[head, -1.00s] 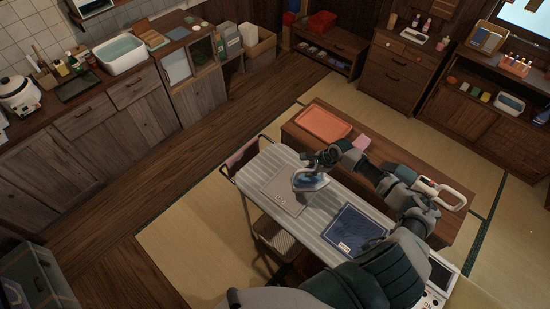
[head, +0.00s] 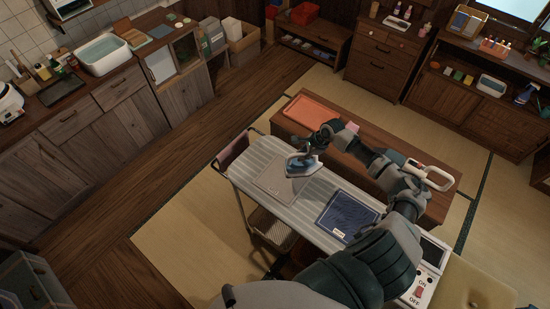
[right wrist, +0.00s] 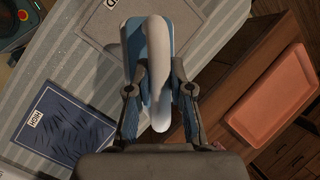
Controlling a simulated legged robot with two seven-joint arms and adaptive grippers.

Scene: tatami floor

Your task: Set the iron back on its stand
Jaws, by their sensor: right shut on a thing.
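The blue-and-white iron (head: 303,165) is held in my right gripper (head: 318,153), over the right edge of a flat grey mat on the striped ironing board (head: 235,170). In the right wrist view, the two fingers of the gripper (right wrist: 158,85) close on either side of the iron's white handle (right wrist: 158,60), with the blue body below it. I cannot tell whether the iron touches the mat. The grey mat (head: 272,182) has a small label; I cannot tell whether it is the stand. No other stand is clear. My left gripper is not in view.
A dark blue folded cloth (head: 347,214) lies on the board's near part. A low wooden table (head: 370,163) with an orange tray (head: 312,111) stands just behind the board. A panel marked ON and OFF (head: 420,291) is at the bottom right. Tatami left of the board is clear.

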